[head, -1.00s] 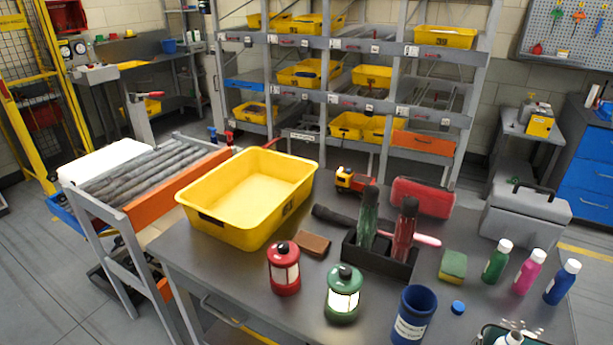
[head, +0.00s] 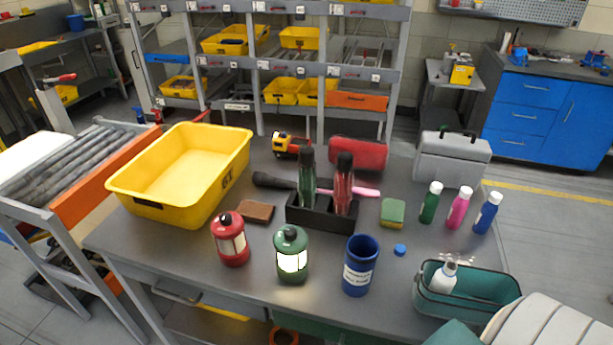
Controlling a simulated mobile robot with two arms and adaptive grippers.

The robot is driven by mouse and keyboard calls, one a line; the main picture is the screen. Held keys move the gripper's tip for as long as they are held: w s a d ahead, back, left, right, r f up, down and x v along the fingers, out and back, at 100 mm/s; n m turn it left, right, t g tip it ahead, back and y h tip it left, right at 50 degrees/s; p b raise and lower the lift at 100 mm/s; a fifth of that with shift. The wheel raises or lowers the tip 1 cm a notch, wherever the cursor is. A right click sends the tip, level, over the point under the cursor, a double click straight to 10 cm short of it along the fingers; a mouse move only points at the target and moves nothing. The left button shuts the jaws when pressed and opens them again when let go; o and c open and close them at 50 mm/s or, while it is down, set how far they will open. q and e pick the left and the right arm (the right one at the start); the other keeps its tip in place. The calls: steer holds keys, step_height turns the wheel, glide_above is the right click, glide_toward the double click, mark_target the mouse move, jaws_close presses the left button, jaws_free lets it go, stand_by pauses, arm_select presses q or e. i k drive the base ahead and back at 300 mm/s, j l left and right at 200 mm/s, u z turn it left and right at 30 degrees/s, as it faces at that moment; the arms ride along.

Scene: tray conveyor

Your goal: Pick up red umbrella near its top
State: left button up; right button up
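The red umbrella (head: 343,190) is folded, with a dark top, and stands upright in the right part of a black holder (head: 322,221) on the grey workbench. A green folded umbrella (head: 307,180) stands beside it in the left part of the holder. The lower ends of both are hidden inside the holder. Neither of my grippers is in view.
A yellow bin (head: 180,210) stands left on the bench. Red and green lanterns (head: 291,258) and a blue cup (head: 360,268) stand in front of the holder. A red case (head: 358,154) and a dark rod with a pink end lie behind. Bottles and a teal basket (head: 425,296) are right.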

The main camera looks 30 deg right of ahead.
mark_target(342, 193)
steer(key=z, duration=1.3)
